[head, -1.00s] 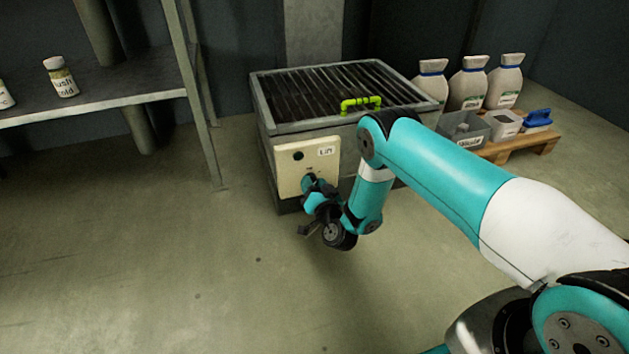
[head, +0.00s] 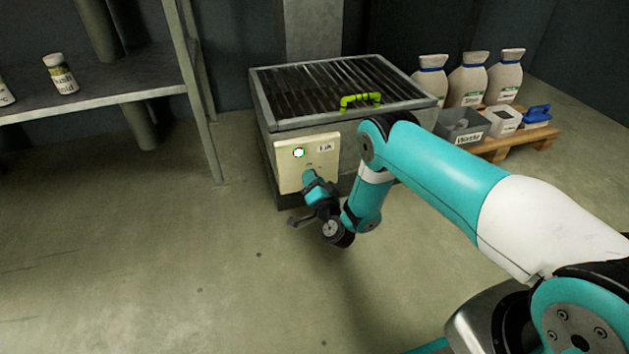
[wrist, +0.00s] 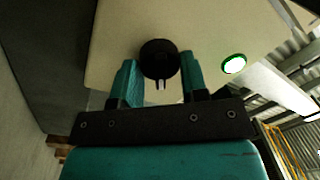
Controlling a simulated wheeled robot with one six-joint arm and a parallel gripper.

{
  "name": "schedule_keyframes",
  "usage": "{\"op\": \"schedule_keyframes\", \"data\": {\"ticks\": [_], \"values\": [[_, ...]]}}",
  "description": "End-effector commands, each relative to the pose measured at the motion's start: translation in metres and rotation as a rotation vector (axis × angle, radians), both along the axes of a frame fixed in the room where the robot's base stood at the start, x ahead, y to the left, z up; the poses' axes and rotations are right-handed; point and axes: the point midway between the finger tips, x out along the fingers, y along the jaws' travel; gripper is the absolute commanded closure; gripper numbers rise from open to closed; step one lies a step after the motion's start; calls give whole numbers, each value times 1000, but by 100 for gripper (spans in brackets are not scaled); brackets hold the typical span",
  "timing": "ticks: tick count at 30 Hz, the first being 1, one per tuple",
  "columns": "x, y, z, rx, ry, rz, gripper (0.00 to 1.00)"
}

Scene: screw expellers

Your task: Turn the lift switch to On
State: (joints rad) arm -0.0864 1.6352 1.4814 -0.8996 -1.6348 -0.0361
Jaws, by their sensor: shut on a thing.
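The lift panel (head: 292,178) is a cream plate on the front of the grated metal box. Its round green lamp (head: 298,153) is lit, and it glows in the wrist view (wrist: 234,64) too. A small label to the right of the lamp appears to read "Lift". The lift switch is a round black knob (wrist: 159,60) in the wrist view. My gripper (wrist: 157,82) is shut on this knob, with one teal finger on each side. In the head view my gripper (head: 308,176) reaches the lower part of the panel and hides the knob.
The box has a dark grating (head: 335,88) and a bright green handle (head: 360,100) on top. A pallet (head: 515,143) with sacks and bins stands at the right. A shelf (head: 100,98) with bottles stands at the left. The floor before the box is clear.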

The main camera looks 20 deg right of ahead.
Motion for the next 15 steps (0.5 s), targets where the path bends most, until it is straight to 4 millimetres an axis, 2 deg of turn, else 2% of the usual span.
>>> {"op": "schedule_keyframes", "data": {"ticks": [5, 6, 9, 15], "values": [[1, -2, 1, 2, -4, -3, 83], [1, -2, 1, 2, -4, -3, 53], [1, -1, 1, 1, -3, -2, 34], [1, 0, 1, 1, -1, 0, 34]]}}
